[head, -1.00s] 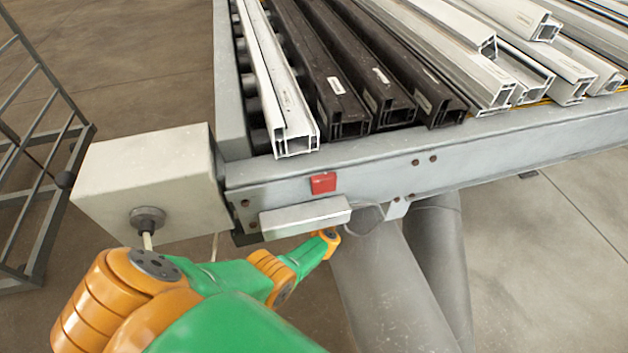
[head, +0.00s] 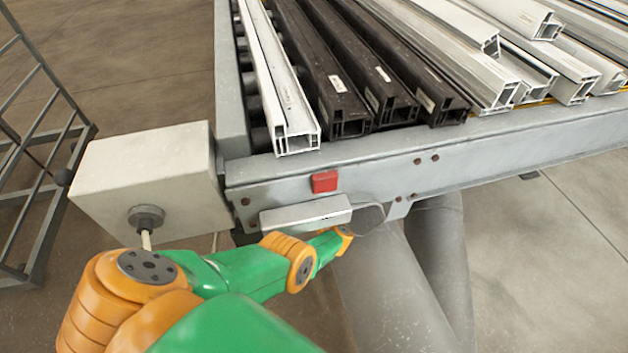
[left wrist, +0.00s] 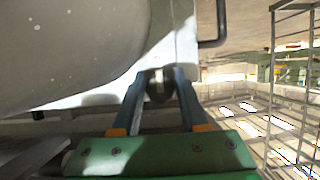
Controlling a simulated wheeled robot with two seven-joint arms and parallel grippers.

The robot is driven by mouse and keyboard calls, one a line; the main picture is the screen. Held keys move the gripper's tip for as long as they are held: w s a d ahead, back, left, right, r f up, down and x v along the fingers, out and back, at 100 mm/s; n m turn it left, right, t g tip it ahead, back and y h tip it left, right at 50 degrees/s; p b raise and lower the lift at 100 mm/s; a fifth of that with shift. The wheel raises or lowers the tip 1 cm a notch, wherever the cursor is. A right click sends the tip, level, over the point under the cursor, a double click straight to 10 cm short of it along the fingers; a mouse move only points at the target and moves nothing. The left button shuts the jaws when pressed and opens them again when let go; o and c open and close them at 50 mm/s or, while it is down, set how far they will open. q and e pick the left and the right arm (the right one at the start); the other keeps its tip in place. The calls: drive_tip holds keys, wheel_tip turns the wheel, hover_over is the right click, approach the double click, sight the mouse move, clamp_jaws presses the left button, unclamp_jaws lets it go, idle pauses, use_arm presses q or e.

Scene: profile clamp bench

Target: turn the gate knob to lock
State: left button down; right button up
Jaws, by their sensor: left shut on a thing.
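In the left wrist view a dark round knob (left wrist: 158,86) with a pale stripe across its face sits between the two blue fingers of my left gripper (left wrist: 161,79). The fingers are shut on it from both sides. The knob stands at a pale grey surface (left wrist: 172,48). In the head view my green and orange left arm reaches below the front edge of the bench (head: 430,150). The knob and my left gripper are hidden there. My right gripper is in neither view.
White and dark profiles (head: 345,85) lie on the bench. A red block (head: 324,182) and a pale bar (head: 305,214) are on its front face. A grey box (head: 150,180) juts out at left, near a metal rack (head: 40,150). Thick grey legs (head: 400,290) stand beside my arm.

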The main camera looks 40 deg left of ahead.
use_arm(q)
drive_tip(key=shift+w+a+r, duration=0.1)
drive_tip(key=shift+w+r, duration=0.05)
drive_tip(key=shift+r, duration=0.1)
drive_tip(key=c, duration=0.7)
unclamp_jaws()
drive_tip(key=shift+o, duration=1.2)
drive_tip(key=shift+f, duration=0.15)
drive_tip(key=p+v, duration=0.5)
drive_tip(key=v, duration=0.2)
drive_tip(key=shift+f, duration=0.1)
